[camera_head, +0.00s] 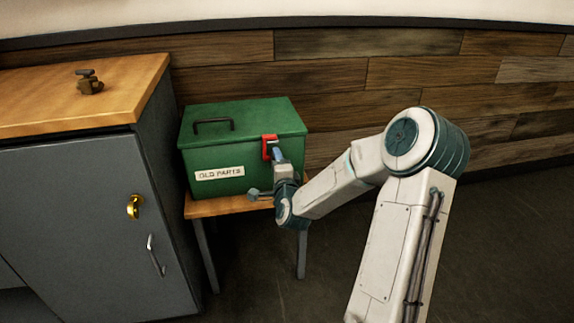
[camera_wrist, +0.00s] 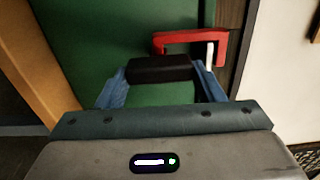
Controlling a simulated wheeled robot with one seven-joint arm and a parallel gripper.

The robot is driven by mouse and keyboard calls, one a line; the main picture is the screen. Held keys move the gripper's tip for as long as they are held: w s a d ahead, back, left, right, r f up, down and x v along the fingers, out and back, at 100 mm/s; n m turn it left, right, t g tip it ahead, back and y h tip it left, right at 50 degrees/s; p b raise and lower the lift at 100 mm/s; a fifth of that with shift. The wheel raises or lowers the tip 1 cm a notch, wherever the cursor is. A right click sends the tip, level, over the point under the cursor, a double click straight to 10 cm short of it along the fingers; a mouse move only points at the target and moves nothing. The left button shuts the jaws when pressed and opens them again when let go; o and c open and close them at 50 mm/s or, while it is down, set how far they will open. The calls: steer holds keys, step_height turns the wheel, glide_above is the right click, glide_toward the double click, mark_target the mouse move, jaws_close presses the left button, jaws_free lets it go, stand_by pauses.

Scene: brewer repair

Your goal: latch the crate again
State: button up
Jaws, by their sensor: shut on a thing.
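The green crate (camera_head: 240,150), labelled "OLD PARTS", stands on a small table with its lid down. A red latch (camera_head: 267,146) is on the right part of its front; the wrist view shows it as a red bracket (camera_wrist: 189,38) beside a short white piece. My gripper (camera_head: 275,155) is at the crate's front, right at the latch. In the wrist view its blue fingers (camera_wrist: 161,72) are shut on a black bar (camera_wrist: 160,69), just below and left of the red bracket. I cannot tell whether the bar belongs to the latch, or whether the latch is fastened.
The small wooden table (camera_head: 232,206) carries the crate. A grey cabinet (camera_head: 90,200) with a wooden top stands close on the left, with a brass lock (camera_head: 134,206) and a small brown fitting (camera_head: 89,82) on top. A plank wall is behind; the floor at right is clear.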

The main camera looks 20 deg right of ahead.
stand_by(0.3)
steer(key=o, duration=1.4)
steer(key=s+p, duration=0.3)
steer(key=p, duration=0.1)
steer(key=s+a+p, duration=0.1)
steer(key=s+p, duration=0.3)
steer(key=s+a+p, duration=0.1)
steer(key=s+p, duration=0.2)
steer(key=s, duration=0.1)
steer(key=shift+s+a+r+p, duration=0.1)
steer(key=shift+s+r+p, duration=0.1)
steer(key=shift+r+p, duration=0.15)
steer(key=shift+s+p, duration=0.1)
steer(key=shift+p, duration=0.45)
